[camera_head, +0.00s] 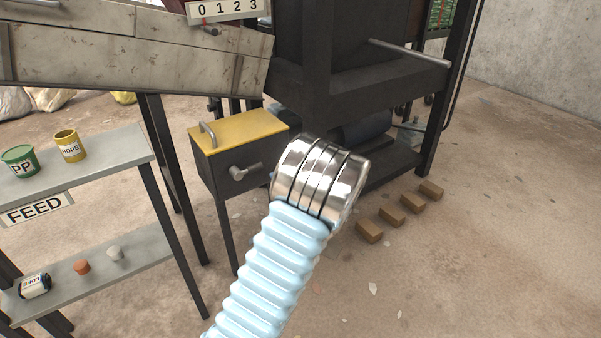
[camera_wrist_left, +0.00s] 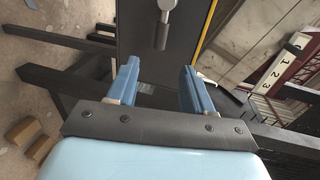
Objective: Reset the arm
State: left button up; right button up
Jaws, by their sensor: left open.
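My left arm (camera_head: 285,240), light-blue bellows with polished chrome rings, reaches up from the bottom of the head view. Its gripper is hidden there behind the chrome end. In the left wrist view my left gripper (camera_wrist_left: 160,75) is open, its two blue fingers apart with nothing between the tips. Ahead of them is the dark box (camera_wrist_left: 138,35) with a grey metal handle (camera_wrist_left: 163,30), apart from the fingers. In the head view this box (camera_head: 235,180) has a yellow lid (camera_head: 238,130) and a lever handle (camera_head: 245,170). My right gripper is not in view.
A grey shelf (camera_head: 120,160) marked FEED stands at left with a green PP can (camera_head: 20,161) and a yellow HDPE can (camera_head: 69,146). The dark machine frame (camera_head: 350,98) stands behind. Several brown blocks (camera_head: 391,216) lie on the floor; the floor at right is mostly clear.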

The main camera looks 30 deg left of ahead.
pick_arm(q)
jog(key=d+f+t+h, duration=0.1)
jog(key=d+f+h, duration=0.2)
jog(key=f, duration=0.4)
jog(key=d+f+h, duration=0.3)
jog(key=f, duration=0.4)
jog(key=s+d+f+n+g+h, duration=0.3)
jog(key=s+d+f+h, duration=0.6)
jog(key=s+d+f, duration=0.5)
jog(key=d+f+n, duration=0.1)
jog(key=d, duration=0.3)
jog(key=shift+s+f+g, duration=0.3)
jog(key=shift+f, duration=0.05)
jog(key=s+d+g+h, duration=0.1)
jog(key=s+d, duration=0.1)
jog(key=d, duration=0.1)
jog(key=s+d+n+g+h, duration=0.1)
jog(key=s+d, duration=0.1)
jog(key=s, duration=0.1)
jog(key=s+d+n+h, duration=0.1)
jog(key=s+d+h, duration=0.1)
jog(key=s+d, duration=0.1)
jog(key=shift+s+d+r+g, duration=0.15)
jog(key=shift+s+d+g, duration=0.1)
jog(key=shift+d+g, duration=0.15)
jog(key=shift+c, duration=0.3)
